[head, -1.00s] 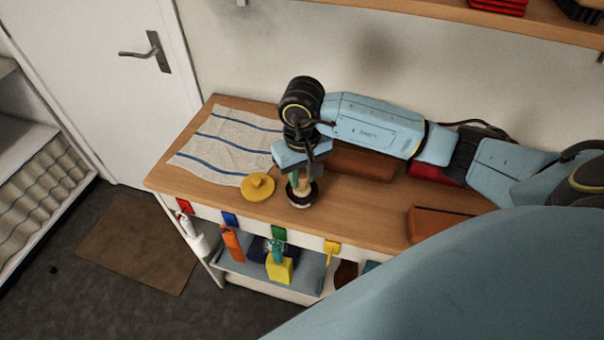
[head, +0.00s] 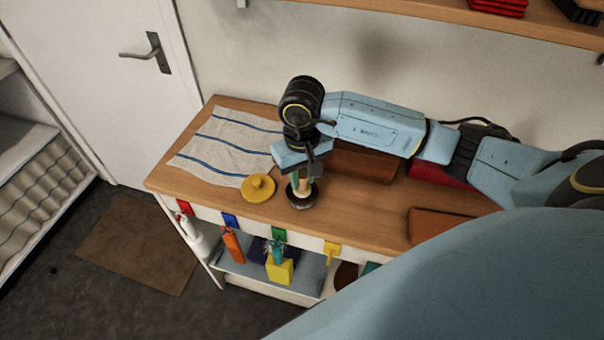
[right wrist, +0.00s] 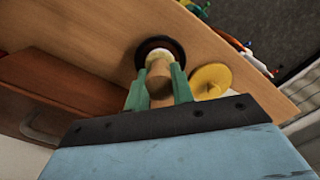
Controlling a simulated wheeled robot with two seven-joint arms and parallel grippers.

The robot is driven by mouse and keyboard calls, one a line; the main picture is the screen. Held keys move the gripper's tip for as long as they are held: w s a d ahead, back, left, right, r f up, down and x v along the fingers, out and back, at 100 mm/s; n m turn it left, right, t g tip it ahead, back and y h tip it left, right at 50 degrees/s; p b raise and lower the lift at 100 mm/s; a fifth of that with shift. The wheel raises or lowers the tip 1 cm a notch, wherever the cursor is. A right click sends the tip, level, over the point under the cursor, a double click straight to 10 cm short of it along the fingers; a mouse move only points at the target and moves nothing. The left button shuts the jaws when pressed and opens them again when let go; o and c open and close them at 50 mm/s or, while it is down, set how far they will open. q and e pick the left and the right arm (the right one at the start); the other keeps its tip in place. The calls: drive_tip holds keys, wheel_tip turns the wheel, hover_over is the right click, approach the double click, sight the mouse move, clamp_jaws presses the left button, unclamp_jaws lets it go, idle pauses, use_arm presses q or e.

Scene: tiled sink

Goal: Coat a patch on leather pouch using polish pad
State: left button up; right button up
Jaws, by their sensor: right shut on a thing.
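My right gripper (head: 301,184) points down with its green fingers shut on the wooden handle of the polish pad (right wrist: 158,75). Under the handle, a pale disc shows inside a dark round rim (right wrist: 151,45), low at the bench top; whether this rim is part of the pad or a separate tin, I cannot tell. A brown leather item (head: 362,163) lies behind the gripper, partly hidden by my right arm. Another brown leather piece (head: 438,223) lies at the front right, partly covered by my own body. Which one is the pouch is unclear. My left gripper is not in view.
A yellow round lid with a knob (head: 258,188) lies just left of the pad. A striped cloth (head: 225,146) covers the bench's left end. A red item (head: 436,174) lies under my right arm. Coloured tags hang on the front edge, above a lower shelf with bottles.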

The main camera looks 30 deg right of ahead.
sight(302, 173)
drive_tip(key=shift+r+p, duration=1.35)
drive_tip(key=shift+r, duration=1.9)
